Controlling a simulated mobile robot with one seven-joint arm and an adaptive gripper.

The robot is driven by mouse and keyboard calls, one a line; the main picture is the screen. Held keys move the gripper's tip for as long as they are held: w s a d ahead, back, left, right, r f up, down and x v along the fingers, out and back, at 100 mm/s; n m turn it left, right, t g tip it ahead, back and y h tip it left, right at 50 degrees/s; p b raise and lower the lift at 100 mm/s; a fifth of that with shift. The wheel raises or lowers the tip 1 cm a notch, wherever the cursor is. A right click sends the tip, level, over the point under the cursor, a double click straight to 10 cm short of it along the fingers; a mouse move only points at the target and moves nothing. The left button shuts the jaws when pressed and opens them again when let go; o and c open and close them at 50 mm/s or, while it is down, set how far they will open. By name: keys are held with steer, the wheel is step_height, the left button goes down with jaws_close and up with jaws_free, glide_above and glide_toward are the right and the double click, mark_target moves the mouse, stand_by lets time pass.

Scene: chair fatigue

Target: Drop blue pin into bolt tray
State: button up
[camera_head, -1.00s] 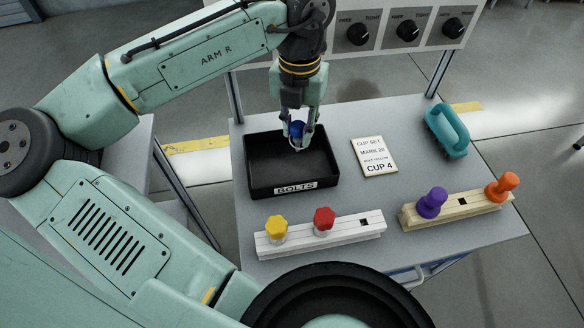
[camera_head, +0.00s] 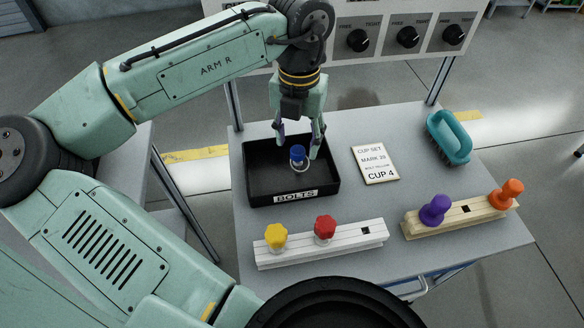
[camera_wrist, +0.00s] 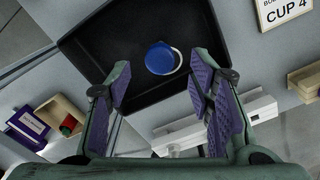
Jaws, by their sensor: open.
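The blue pin (camera_head: 297,156) is inside the black bolt tray (camera_head: 293,196), with a pale ring showing at its lower part. In the wrist view the blue pin (camera_wrist: 160,58) shows its round top over the floor of the tray (camera_wrist: 100,50). I cannot tell whether it stands upright or leans. My gripper (camera_head: 298,150) is above the tray with its fingers spread on both sides of the pin. In the wrist view the gripper (camera_wrist: 160,85) is open, and its purple pads are apart from the pin.
A white rail (camera_head: 350,242) holds a yellow pin (camera_head: 276,235) and a red pin (camera_head: 324,228). A wooden rail (camera_head: 464,217) holds a purple pin (camera_head: 435,208) and an orange pin (camera_head: 507,193). A card (camera_head: 375,164) lies right of the tray. A teal brush (camera_head: 449,138) is at back right.

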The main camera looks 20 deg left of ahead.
step_height(320, 180, up, 12)
stand_by(0.6)
stand_by(0.4)
